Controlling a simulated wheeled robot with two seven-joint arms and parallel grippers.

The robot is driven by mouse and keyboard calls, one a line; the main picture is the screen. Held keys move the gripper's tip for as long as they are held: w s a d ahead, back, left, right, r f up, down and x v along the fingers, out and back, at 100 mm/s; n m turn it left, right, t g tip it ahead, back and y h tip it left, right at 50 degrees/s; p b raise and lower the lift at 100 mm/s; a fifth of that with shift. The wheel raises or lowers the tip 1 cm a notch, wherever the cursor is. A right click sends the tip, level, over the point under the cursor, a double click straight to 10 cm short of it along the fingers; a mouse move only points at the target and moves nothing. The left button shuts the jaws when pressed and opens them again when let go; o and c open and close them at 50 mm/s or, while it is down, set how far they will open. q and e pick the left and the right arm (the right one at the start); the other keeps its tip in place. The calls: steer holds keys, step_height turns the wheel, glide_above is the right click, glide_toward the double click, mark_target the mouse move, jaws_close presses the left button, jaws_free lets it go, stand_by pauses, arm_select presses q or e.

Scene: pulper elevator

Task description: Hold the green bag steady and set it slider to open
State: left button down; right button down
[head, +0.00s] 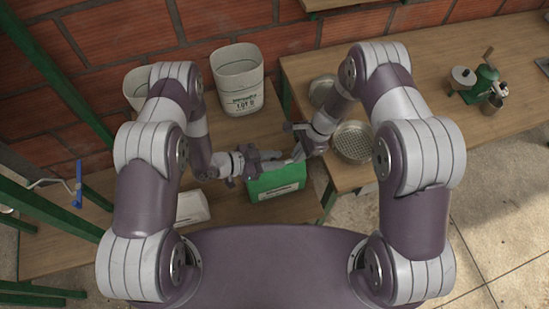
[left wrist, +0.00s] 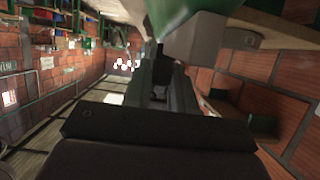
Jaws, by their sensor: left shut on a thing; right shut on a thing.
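The green bag (head: 277,184) stands upright on the wooden bench in front of me, with a white label band low on its front. My left gripper (head: 254,165) is shut on the bag's upper left side. In the left wrist view the bag (left wrist: 178,14) shows as a green patch at the top, beside the left gripper's dark fingers (left wrist: 163,70). My right gripper (head: 296,152) is shut at the bag's top edge, toward the right. The slider is too small and too covered by the grippers to make out, so its position cannot be told.
A cream printed bin (head: 238,83) and a second bin (head: 138,88) stand behind. A perforated round pan (head: 353,142) and a green hand mill (head: 484,82) sit on the right table (head: 425,70). A white container (head: 193,208) lies left of the bag. A brick wall closes the back.

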arm_select(q)
steer(key=a, duration=0.2)
steer(key=s+a, duration=0.1)
steer(key=a, duration=0.1)
steer(key=s+a, duration=0.1)
steer(key=a, duration=0.2)
steer(key=shift+s, duration=0.15)
arm_select(e)
steer(key=shift+f, duration=0.1)
arm_select(q)
steer(key=c, duration=1)
jaws_free()
step_height(320, 180, up, 10)
